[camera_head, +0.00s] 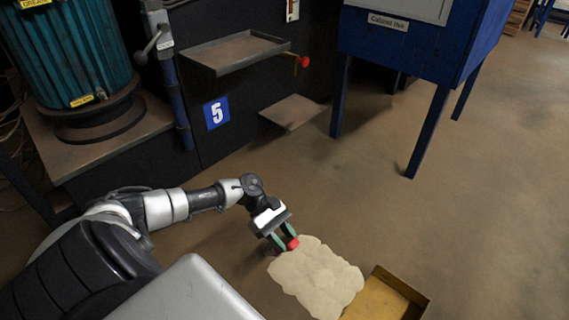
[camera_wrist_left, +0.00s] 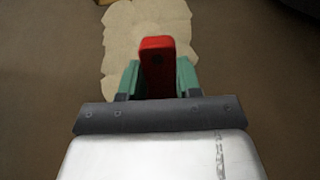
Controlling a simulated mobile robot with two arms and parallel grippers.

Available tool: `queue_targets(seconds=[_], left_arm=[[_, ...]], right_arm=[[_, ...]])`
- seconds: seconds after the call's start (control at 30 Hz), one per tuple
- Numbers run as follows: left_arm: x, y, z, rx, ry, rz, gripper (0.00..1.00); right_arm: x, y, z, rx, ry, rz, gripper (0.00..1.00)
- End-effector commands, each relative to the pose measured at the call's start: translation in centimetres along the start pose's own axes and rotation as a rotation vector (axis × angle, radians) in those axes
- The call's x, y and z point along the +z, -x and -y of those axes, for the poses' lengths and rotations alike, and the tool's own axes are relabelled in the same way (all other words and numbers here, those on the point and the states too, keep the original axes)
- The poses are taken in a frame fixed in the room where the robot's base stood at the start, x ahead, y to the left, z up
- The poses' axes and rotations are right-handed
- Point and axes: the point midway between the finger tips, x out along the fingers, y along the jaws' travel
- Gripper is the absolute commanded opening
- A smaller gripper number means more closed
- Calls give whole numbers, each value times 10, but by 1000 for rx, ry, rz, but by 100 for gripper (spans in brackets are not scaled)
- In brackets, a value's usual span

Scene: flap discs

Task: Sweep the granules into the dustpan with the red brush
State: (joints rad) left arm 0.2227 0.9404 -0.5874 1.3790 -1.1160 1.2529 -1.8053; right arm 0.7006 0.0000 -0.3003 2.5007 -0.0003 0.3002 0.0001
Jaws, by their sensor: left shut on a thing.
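The granules (camera_head: 318,278) form a pale beige patch on the brown floor. They also show at the top of the left wrist view (camera_wrist_left: 120,40). The dustpan (camera_head: 385,298) is yellow-brown and open-topped, at the lower right of the patch, cut by the picture's bottom edge. My left gripper (camera_head: 285,242) is shut on the red brush (camera_head: 292,243), at the patch's upper-left edge. In the left wrist view the red brush (camera_wrist_left: 158,62) stands between the green fingers. Its bristles are hidden, so I cannot tell whether they touch the granules. My right gripper is not in view.
A blue cabinet (camera_head: 415,50) on legs stands at the back right. A dark machine with a metal tray (camera_head: 235,52), a lower shelf (camera_head: 293,112) and a teal motor (camera_head: 72,55) fills the back left. The floor at right is clear.

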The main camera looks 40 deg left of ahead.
Motion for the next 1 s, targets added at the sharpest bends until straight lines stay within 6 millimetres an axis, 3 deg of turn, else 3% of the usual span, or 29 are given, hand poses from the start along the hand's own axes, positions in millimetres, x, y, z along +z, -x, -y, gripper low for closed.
queue_targets(seconds=[0.6,1.0], left_arm=[[-14,-10,0,0,0,0,10],[2,-26,0,-2,0,2,10]], right_arm=[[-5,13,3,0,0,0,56],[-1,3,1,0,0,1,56]])
